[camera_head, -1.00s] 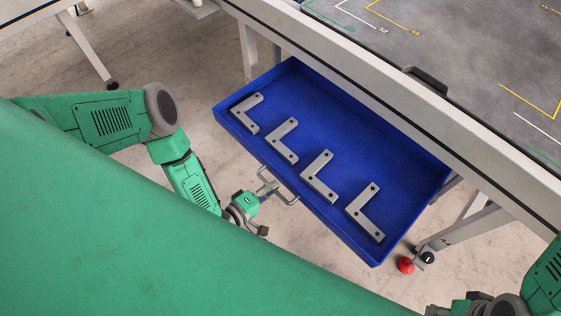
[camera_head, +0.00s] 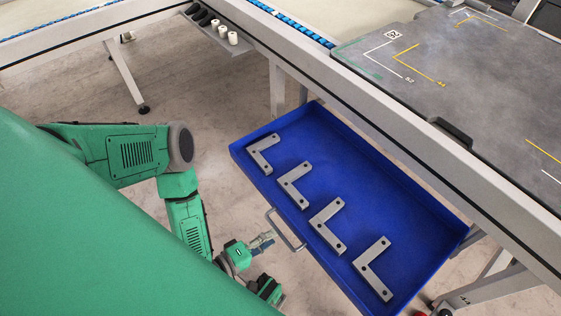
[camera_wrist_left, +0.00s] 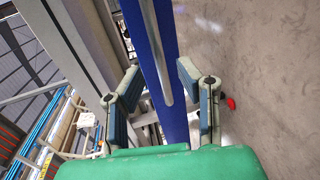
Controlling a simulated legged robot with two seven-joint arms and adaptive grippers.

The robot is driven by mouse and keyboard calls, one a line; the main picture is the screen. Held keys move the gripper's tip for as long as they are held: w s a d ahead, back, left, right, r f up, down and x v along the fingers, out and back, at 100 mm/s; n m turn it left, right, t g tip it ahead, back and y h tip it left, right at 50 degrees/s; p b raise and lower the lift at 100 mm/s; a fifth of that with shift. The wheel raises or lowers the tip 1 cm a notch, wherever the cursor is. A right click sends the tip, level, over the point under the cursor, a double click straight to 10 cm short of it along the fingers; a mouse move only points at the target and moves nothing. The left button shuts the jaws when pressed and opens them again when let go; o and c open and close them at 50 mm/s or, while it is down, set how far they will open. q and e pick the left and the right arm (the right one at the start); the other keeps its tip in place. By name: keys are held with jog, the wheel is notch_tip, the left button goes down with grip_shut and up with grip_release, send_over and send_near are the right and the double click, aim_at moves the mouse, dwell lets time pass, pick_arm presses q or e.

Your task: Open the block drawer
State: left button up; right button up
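The blue block drawer (camera_head: 392,200) is pulled out from under the table and stands open, with several grey L-shaped blocks (camera_head: 328,225) in a row inside. Its grey loop handle (camera_head: 287,232) is on the front side. My left gripper (camera_head: 268,240) is just in front of the handle, with a small gap. In the left wrist view its two fingers (camera_wrist_left: 165,95) are spread apart, with the blue drawer front (camera_wrist_left: 136,35) and the grey handle bar (camera_wrist_left: 157,60) beyond and between them. My right gripper is not in view.
The table (camera_head: 430,90) with a grey marked top stands above and behind the drawer. White rollers (camera_head: 226,32) sit on a shelf at the upper left. A table leg (camera_head: 495,285) stands right of the drawer. Bare floor (camera_head: 225,115) lies left of the drawer.

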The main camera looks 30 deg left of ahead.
pick_arm(q)
jog(key=v, duration=0.6)
jog(key=shift+s, duration=0.4)
